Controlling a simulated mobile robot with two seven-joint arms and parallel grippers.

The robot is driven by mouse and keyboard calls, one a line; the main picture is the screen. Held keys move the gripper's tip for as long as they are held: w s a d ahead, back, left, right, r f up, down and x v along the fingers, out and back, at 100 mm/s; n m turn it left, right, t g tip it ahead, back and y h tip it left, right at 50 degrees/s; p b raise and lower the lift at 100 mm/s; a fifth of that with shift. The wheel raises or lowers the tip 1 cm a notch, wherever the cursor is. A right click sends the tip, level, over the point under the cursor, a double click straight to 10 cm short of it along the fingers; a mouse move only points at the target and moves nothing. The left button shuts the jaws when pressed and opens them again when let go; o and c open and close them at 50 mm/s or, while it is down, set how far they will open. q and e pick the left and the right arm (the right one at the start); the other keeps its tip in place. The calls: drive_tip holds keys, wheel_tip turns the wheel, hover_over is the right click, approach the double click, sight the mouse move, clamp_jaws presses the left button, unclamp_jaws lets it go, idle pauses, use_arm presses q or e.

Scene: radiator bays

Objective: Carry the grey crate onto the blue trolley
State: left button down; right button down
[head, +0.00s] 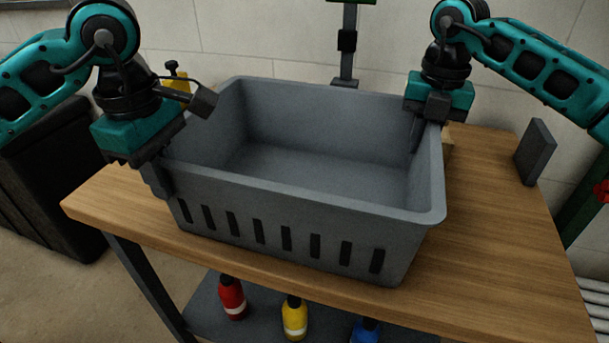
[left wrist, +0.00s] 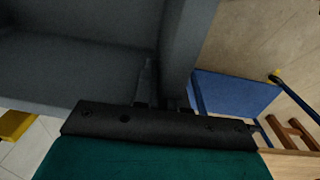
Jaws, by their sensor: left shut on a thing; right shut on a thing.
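The grey crate (head: 330,195) is an open, empty tub with slots low in its near wall. It is upright over the wooden workbench (head: 490,260); I cannot tell whether its base touches the top. My left gripper (head: 158,178) is shut on the crate's left wall. My right gripper (head: 416,132) is shut on its right wall, towards the far corner. In the left wrist view the crate wall (left wrist: 180,45) passes between the fingers. A blue flat surface with a blue bar, apparently the blue trolley (left wrist: 235,95), shows beyond the crate; the head view does not show it.
A dark upright block (head: 535,152) stands on the bench at right. A yellow item (head: 177,80) is behind the crate at left. Red (head: 232,298), yellow (head: 294,318) and blue (head: 365,331) bottles stand on the shelf below. A black bin (head: 50,185) is at left.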

use_arm(q)
drive_tip(key=shift+r, duration=0.15)
use_arm(e)
drive_tip(key=shift+a+r, duration=0.1)
drive_tip(key=shift+r, duration=0.05)
